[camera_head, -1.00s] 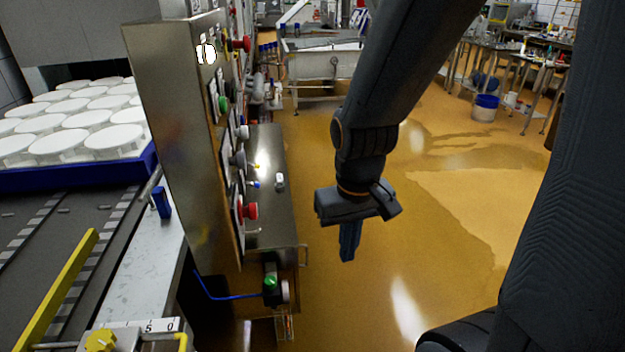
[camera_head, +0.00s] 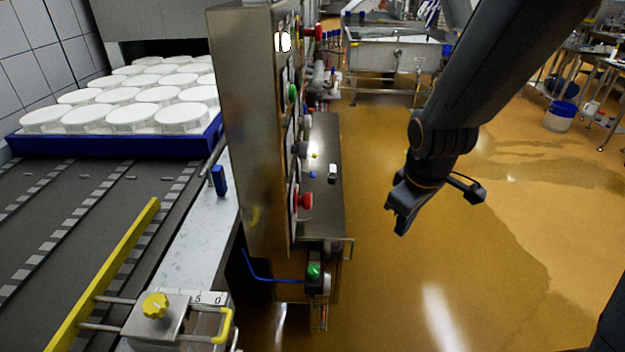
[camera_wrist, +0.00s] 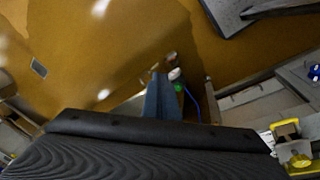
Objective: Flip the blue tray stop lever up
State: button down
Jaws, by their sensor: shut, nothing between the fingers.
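The blue tray stop lever (camera_head: 218,180) stands on the metal side rail of the conveyor, left of the steel control cabinet. It is short and roughly upright, beside a dark bar. A small blue piece at the right edge of the wrist view (camera_wrist: 314,73) may be the same lever, but I cannot be sure. My gripper (camera_head: 402,226) is shut and empty, pointing down over the open floor, well to the right of the lever and beyond the cabinet.
The steel cabinet (camera_head: 250,130), with buttons on its right face, stands between my gripper and the lever. A blue tray (camera_head: 110,142) of white moulds sits on the conveyor (camera_head: 60,200). A yellow guide bar (camera_head: 105,275) and yellow knob (camera_head: 155,305) are nearer.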

jog(key=w+a+n+t, duration=0.2)
jog(key=w+a+n, duration=0.1)
jog(key=w+n, duration=0.35)
jog(key=n+t+y+p, duration=0.2)
jog(key=n+t+y, duration=0.15)
jog(key=n, duration=1.55)
send_near(309, 174)
jog(key=shift+s+d+f+g+y, duration=0.15)
jog(key=shift+s+d+g+y, duration=0.15)
jog(key=shift+s+d, duration=0.7)
jog(key=shift+a, duration=0.15)
jog(key=p+x, duration=0.2)
jog(key=x, duration=0.8)
